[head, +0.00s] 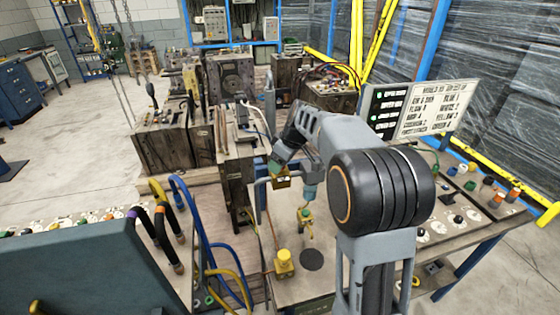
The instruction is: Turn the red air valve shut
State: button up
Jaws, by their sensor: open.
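My arm reaches from the lower right over the bench (345,262), and its dark wrist bends down near the middle. I cannot make out a red valve handle; my arm covers part of the bench. A yellow fitting with a green part (305,215) stands below the wrist. A yellow knobbed fitting (285,262) stands nearer, at the bench's left side.
A lettered sign board (418,112) stands behind my elbow at the right. A panel with knobs and coloured caps (470,205) lies below it. Blue hoses (197,225) and a dark green cabinet (90,275) are at the left. Worn mould blocks (165,140) crowd the back.

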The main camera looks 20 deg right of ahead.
jog(key=shift+c, duration=0.2)
jog(key=c, duration=0.7)
jog(key=shift+a, duration=0.15)
jog(key=shift+c, duration=0.8)
jog(key=shift+f+m+t+h+b, duration=0.1)
jog(key=shift+m+t+h+b, duration=0.45)
jog(key=shift+m, duration=1.05)
jog(key=m+h, duration=0.1)
jog(key=m, duration=0.1)
jog(key=m+h, duration=0.1)
jog(key=m, duration=0.2)
jog(key=shift+b, duration=0.4)
jog(key=m+h+b, duration=0.1)
jog(key=m+h, duration=0.1)
jog(key=m, duration=0.3)
jog(key=shift+a+m, duration=0.1)
jog(key=shift+m, duration=0.2)
jog(key=shift+m+g+h, duration=0.45)
jog(key=shift+m+h, duration=0.2)
jog(key=shift+m, duration=1.35)
